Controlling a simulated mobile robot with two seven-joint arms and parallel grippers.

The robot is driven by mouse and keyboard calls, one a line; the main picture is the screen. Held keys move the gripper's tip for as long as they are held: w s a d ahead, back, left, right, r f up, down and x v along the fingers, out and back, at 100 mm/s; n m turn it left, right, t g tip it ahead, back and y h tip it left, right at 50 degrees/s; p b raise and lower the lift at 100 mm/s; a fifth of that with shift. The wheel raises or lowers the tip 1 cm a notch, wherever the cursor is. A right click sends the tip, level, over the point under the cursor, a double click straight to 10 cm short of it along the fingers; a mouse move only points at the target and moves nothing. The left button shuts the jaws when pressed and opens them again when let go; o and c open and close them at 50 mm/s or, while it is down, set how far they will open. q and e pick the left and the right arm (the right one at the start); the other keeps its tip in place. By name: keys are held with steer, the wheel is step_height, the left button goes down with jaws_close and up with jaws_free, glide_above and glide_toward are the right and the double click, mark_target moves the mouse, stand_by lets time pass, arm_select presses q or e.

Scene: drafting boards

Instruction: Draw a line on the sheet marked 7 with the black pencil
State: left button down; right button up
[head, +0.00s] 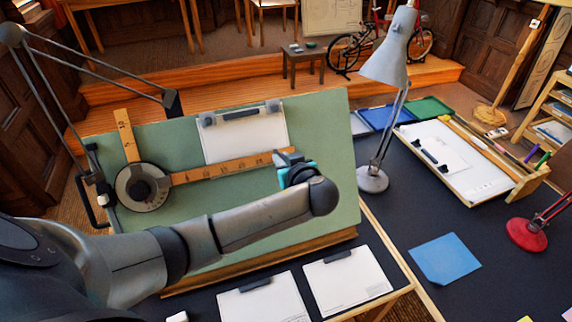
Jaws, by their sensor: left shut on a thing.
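A white sheet (246,139) is clipped to the upper middle of the green tilted drafting board (330,125). No number is readable on any sheet, so I cannot tell which is marked 7. My left gripper (284,156) is at the right end of the wooden ruler (222,168), near the sheet's lower right corner. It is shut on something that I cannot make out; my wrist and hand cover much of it. I cannot pick out the black pencil. My right gripper is not in view.
Two clipped sheets (262,302) (347,280) lie in front of the board. A grey lamp (386,75) stands at its right. Beyond are a tray with papers (488,178), a blue sheet (445,259) and a red lamp base (527,234). Dark tabletop between them is clear.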

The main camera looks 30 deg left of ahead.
arm_select(q)
steer(key=b+x, duration=0.1)
steer(key=x, duration=0.1)
steer(key=b+x, duration=0.2)
steer(key=shift+s+f, duration=0.2)
steer(key=shift+f, duration=0.2)
steer(key=s+a+p, duration=0.5)
steer(key=s+a, duration=0.2)
steer(key=s, duration=0.2)
steer(key=shift+a+r, duration=0.2)
steer(key=shift+a, duration=0.05)
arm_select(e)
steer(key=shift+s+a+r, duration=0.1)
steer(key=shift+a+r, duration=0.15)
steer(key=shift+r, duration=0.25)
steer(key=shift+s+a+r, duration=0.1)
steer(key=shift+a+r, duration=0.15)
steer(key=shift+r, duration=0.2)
arm_select(q)
steer(key=shift+w+a+f, duration=0.15)
steer(key=shift+a+f, duration=0.1)
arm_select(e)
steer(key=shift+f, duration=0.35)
arm_select(q)
steer(key=shift+w+d+b, duration=0.5)
steer(key=shift+w+b, duration=0.05)
steer(key=shift+w, duration=0.05)
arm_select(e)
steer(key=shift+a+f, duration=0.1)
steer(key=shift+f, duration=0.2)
